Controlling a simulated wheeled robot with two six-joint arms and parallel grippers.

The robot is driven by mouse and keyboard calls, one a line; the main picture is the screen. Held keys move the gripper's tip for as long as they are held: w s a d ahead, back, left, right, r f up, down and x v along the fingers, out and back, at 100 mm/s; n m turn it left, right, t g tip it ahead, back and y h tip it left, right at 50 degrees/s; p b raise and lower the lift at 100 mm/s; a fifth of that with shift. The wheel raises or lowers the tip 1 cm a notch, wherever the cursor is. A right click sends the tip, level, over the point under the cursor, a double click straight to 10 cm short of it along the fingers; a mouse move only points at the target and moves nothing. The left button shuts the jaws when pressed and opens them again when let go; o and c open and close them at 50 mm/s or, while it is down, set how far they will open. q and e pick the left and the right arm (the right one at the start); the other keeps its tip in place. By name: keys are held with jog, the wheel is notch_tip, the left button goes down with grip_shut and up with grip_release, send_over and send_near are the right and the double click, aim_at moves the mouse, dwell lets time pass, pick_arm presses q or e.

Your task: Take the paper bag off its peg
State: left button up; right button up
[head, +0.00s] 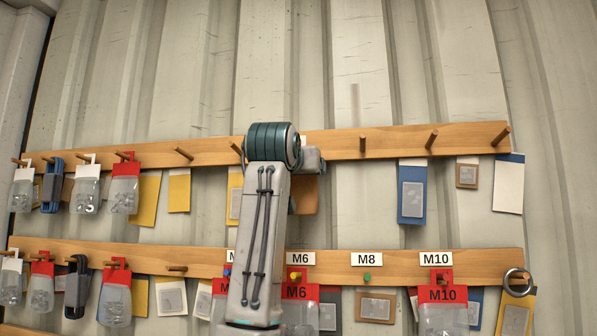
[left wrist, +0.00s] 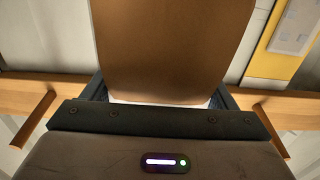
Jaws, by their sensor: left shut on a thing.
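The paper bag is a plain brown sheet in the left wrist view (left wrist: 175,45), filling the upper middle of the picture. A small part of it shows in the head view (head: 306,196), just right of my left arm and below the upper rail. My left gripper (left wrist: 160,98) is shut on the bag, with a dark finger at each side of it. In the head view my arm hides the gripper and most of the bag. The bag's own peg is hidden, so I cannot tell whether the bag still hangs on it. My right gripper is not in view.
Wooden pegs stick out from the upper rail (head: 400,139), including one peg (head: 363,144) right of my arm. A yellow card (left wrist: 297,38) hangs close beside the bag. Red-topped packets (head: 441,295) hang from the lower rail (head: 340,261). The ribbed wall is bare above.

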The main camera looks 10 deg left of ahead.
pick_arm(q)
jog(key=shift+s+b, duration=0.75)
jog(key=shift+s, duration=0.4)
jog(key=shift+s+r+b, duration=0.25)
jog(key=shift+s+b, duration=0.25)
jog(key=shift+s, duration=0.6)
jog(key=shift+s+b, duration=1.45)
jog(key=shift+s, duration=1.05)
